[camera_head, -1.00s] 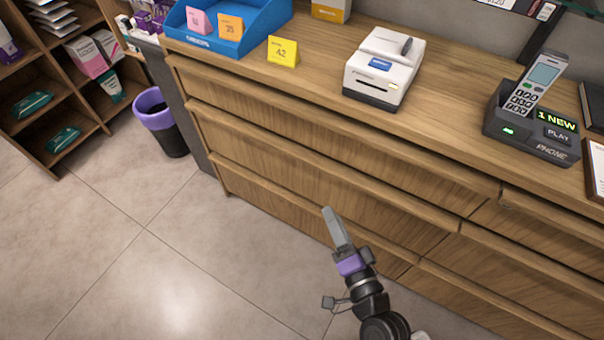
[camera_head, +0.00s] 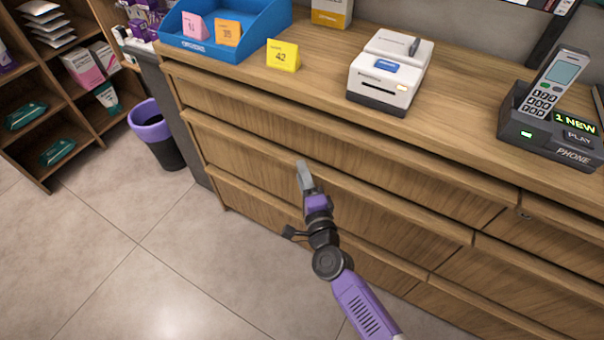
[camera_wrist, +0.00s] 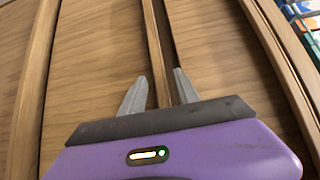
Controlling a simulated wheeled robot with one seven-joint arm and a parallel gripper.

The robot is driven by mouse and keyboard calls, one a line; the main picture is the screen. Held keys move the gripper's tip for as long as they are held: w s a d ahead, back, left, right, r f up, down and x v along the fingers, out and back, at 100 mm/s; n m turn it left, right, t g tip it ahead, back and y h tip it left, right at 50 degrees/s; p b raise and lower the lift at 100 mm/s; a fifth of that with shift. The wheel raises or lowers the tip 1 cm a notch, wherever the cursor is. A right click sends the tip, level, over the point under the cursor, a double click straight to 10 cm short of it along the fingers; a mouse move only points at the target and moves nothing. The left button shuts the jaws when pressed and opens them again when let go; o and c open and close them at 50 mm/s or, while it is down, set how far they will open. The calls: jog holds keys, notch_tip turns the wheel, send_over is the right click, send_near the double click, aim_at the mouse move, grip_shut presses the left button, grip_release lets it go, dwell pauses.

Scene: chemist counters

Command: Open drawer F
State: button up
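The wooden counter front has wide drawers in rows with projecting top lips. No letter is legible on any drawer, so I cannot tell which is drawer F. My gripper (camera_head: 303,170) is at the top lip of the second drawer down (camera_head: 243,150) in the left column. In the wrist view my gripper (camera_wrist: 160,88) has its two grey fingers apart, with a narrow wooden lip (camera_wrist: 160,45) running between them. Whether either finger touches the lip is unclear. The drawers in view look closed.
On the countertop stand a blue display tray (camera_head: 252,40), a yellow card (camera_head: 283,56), a white printer (camera_head: 391,75) and a phone on its base (camera_head: 540,130). A purple-rimmed bin (camera_head: 157,135) stands left of the counter by a shelf. The floor before the drawers is clear.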

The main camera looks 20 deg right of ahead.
jog(key=shift+w, duration=0.4)
grip_shut()
dwell(1.2)
